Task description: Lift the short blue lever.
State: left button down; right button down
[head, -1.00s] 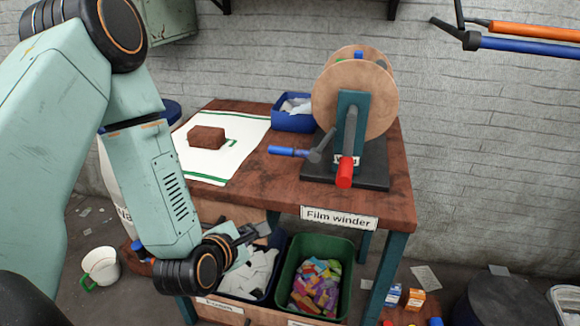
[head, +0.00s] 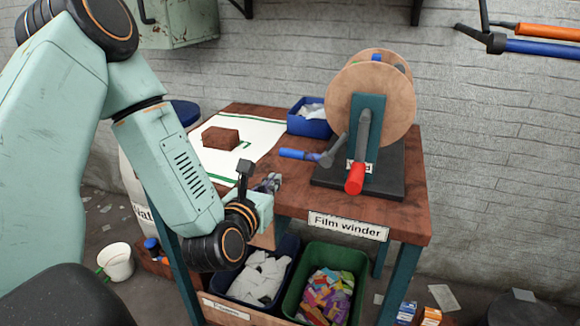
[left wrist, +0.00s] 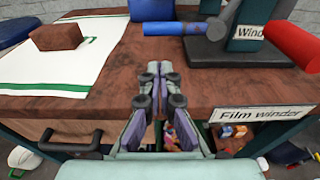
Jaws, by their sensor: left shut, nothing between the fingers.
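The short blue lever (head: 294,154) sticks out to the left from a grey joint on the film winder's base, roughly level above the wooden table. It also shows in the left wrist view (left wrist: 168,29), at the top, ahead and slightly right of my fingertips. My left gripper (head: 271,182) is shut and empty at the table's front edge, in front of and below the lever, apart from it. In the left wrist view its fingers (left wrist: 160,68) point toward the tabletop. My right gripper is not in view.
The film winder (head: 372,100) has wooden discs and a red handle (head: 355,178) right of the lever. A brown block (head: 220,138) lies on a white sheet (head: 262,130); a blue bin (head: 308,123) stands behind. A green bin (head: 361,262) sits below. Longer blue (head: 545,48) and orange bars are at upper right.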

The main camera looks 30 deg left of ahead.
aim_at(303, 156)
pick_arm(q)
jog(key=b+x, duration=0.1)
jog(key=x, duration=0.9)
jog(key=shift+d+f, duration=0.1)
